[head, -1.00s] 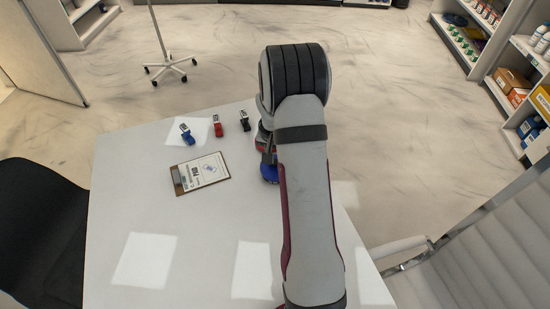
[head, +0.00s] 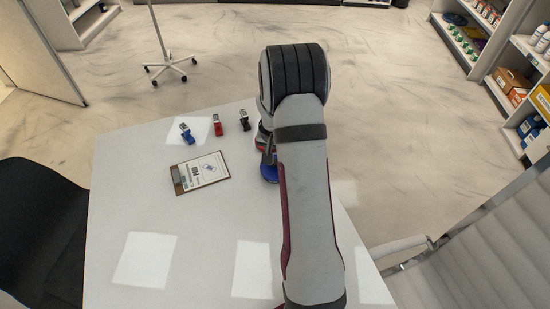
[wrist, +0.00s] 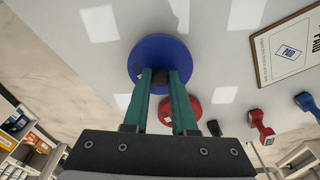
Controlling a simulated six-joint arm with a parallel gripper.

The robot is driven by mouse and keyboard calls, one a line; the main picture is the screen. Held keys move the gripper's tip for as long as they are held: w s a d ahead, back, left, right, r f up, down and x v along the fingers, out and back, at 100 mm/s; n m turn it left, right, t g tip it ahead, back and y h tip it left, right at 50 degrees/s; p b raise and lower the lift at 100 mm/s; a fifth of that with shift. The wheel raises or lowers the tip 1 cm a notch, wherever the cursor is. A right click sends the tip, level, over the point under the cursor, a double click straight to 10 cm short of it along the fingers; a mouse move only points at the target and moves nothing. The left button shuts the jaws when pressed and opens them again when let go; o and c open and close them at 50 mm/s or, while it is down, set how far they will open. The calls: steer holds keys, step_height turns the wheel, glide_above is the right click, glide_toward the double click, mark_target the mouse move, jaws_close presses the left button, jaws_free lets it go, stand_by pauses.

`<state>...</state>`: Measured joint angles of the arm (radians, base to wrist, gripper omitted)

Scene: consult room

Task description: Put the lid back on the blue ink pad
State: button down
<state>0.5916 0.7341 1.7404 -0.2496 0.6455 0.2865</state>
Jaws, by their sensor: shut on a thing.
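A round blue lid (wrist: 160,48) with a dark knob (wrist: 160,82) is in the wrist view; its blue edge (head: 268,175) also shows in the head view beside my arm. My gripper (wrist: 161,76) is shut on the knob, with a teal finger on each side of it. The lid looks level and low over the white table. The blue ink pad cannot be told apart from the lid, which would hide it from above. My arm hides most of this spot in the head view.
A red round pad (wrist: 182,112) is close to the blue lid, partly behind a finger. A blue stamp (head: 187,134), a red stamp (head: 218,126) and a black stamp (head: 244,121) stand near the far table edge. A clipboard (head: 200,174) lies left of the lid. The near table is clear.

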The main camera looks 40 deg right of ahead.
stand_by(0.4)
steer(key=c, duration=0.6)
jaws_free()
steer(key=shift+c, duration=0.2)
steer(key=shift+o, duration=0.2)
steer(key=o, duration=0.4)
steer(key=shift+o, duration=0.2)
steer(key=shift+r, duration=3.5)
